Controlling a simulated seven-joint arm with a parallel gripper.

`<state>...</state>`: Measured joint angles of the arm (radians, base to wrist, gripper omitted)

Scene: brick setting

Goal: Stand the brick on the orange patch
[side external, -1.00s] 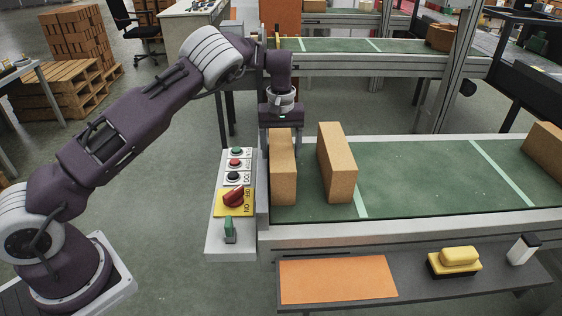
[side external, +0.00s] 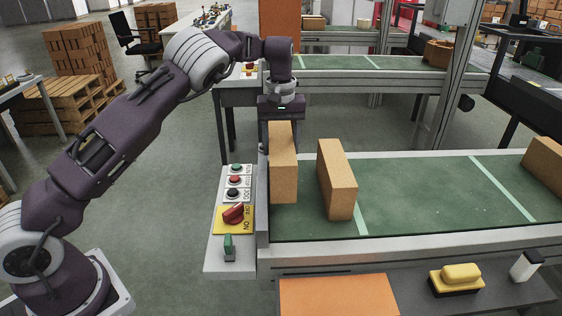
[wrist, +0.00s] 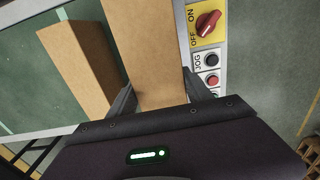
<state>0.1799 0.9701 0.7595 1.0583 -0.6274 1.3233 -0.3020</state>
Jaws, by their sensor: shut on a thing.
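The tan brick (side external: 284,165) is upright at the left end of the green conveyor, and its lower end appears a little above the belt. My gripper (side external: 281,122) holds it from above and behind, shut on it. In the wrist view the brick (wrist: 150,50) lies between the two fingers of my gripper (wrist: 160,98). The orange patch (side external: 335,296) is a flat rectangle on the dark shelf in front of the conveyor, at the bottom of the side view. It is bare, and its lower edge is cut off by the frame.
A second brick (side external: 337,182) stands close on the right, and another (side external: 545,165) is at the right edge. A control box (side external: 234,215) with buttons and a red knob is left of the belt. A yellow-handled brush (side external: 458,278) and a white-and-dark object (side external: 526,265) share the shelf.

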